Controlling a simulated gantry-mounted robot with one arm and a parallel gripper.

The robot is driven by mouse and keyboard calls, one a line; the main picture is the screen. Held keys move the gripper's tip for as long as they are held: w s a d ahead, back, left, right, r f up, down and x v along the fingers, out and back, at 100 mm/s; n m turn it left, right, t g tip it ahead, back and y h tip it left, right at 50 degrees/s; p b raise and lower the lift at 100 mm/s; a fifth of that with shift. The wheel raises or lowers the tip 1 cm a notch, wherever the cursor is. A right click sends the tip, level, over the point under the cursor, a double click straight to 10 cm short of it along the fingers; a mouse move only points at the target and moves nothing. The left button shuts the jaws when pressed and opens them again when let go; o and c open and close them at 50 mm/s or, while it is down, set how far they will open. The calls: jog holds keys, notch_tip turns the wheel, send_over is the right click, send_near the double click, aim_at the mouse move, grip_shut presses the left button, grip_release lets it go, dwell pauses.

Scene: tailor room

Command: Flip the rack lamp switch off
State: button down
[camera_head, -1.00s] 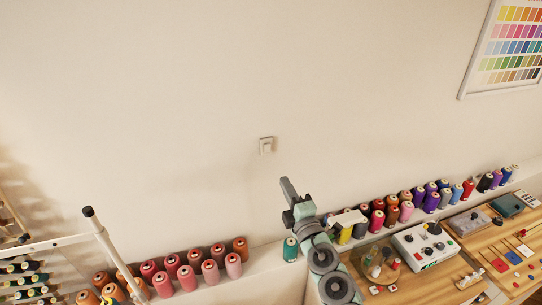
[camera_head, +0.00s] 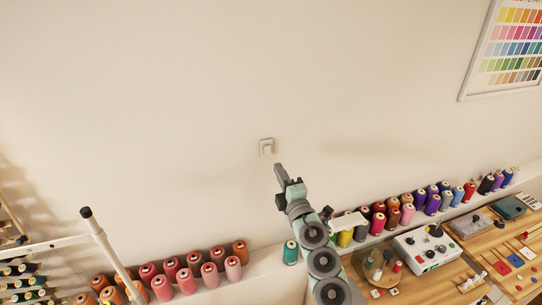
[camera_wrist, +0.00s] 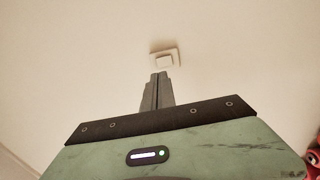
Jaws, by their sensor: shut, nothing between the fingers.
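The lamp switch (camera_head: 266,147) is a small white rocker in a square plate on the bare wall, above the thread shelf. It also shows in the wrist view (camera_wrist: 165,58), just beyond my fingertips. My gripper (camera_head: 279,167) is shut and empty, with its fingers pointing up toward the switch from below and slightly right of it. In the wrist view the closed fingers (camera_wrist: 160,78) end just below the switch plate. A gap shows between fingertips and switch in the head view. I cannot tell which way the rocker is set.
Thread cones (camera_head: 209,273) stand on the ledge at the lower left, and more (camera_head: 408,213) stand at the right. A white control box (camera_head: 426,248) sits on the wooden table. A white rail (camera_head: 100,235) rises at the left. The wall around the switch is clear.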

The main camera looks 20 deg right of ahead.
aim_at(268, 148)
jog(key=shift+w+d+r, duration=0.15)
jog(key=shift+w+r, duration=0.05)
jog(key=shift+w, duration=1.2)
jog(key=shift+w+d+r, duration=0.1)
jog(key=shift+w+r, duration=0.1)
jog(key=shift+w, duration=1.15)
jog(key=shift+w+a+r, duration=0.1)
jog(key=shift+w, duration=1.15)
